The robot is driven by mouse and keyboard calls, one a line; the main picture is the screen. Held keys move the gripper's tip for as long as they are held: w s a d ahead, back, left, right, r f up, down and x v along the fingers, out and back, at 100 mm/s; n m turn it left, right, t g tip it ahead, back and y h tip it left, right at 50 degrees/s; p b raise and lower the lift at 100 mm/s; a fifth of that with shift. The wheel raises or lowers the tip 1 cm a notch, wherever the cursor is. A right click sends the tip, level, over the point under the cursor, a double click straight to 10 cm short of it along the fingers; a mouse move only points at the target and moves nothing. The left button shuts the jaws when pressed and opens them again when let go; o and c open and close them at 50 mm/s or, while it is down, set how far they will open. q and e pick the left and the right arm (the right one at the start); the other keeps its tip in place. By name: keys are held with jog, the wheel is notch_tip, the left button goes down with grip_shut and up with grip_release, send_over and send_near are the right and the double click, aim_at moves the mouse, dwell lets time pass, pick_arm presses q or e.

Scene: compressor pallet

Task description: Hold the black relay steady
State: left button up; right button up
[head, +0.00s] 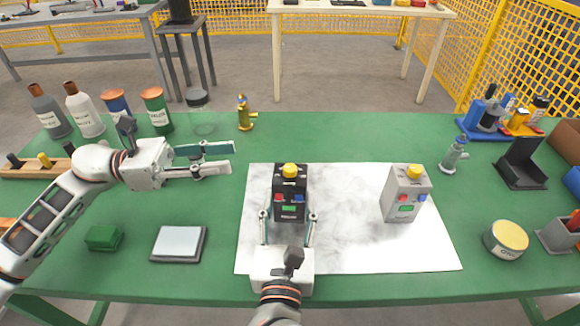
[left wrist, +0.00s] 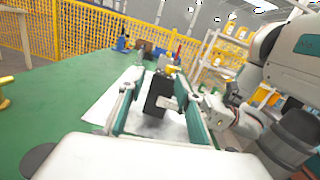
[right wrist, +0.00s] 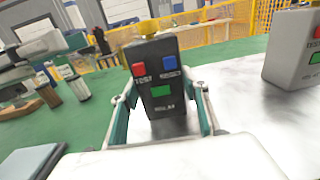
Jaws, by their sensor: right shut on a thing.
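The black relay (head: 290,187) stands upright on the left part of the white marbled sheet (head: 340,250). It has a yellow knob on top, a red and a blue button, and a green panel on its front. My right gripper (head: 289,216) is shut on the relay, with one finger on each side. The right wrist view shows the relay (right wrist: 160,80) between the fingers. My left gripper (head: 230,157) is open and empty, left of the relay and apart from it. In the left wrist view the relay (left wrist: 158,95) shows beyond its parted fingers.
A grey relay (head: 405,195) stands right on the same sheet. A brass part (head: 245,112) stands behind, with several bottles (head: 85,110) at the back left. A flat grey-topped pad (head: 179,243) and a green block (head: 104,238) lie at the front left. A round tin (head: 506,239) is at the right.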

aim_at(283, 169)
pick_arm(q)
jog(key=d+m, duration=0.1)
jog(key=d, duration=0.3)
jog(key=s+d+g, duration=0.1)
jog(key=d, duration=0.4)
jog(key=s+d+m+g, duration=0.1)
jog(key=d, duration=0.4)
jog(key=shift+s+f+m+y, duration=0.2)
jog(key=shift+f+m+y, duration=0.05)
jog(key=shift+m+y, duration=0.05)
grip_shut()
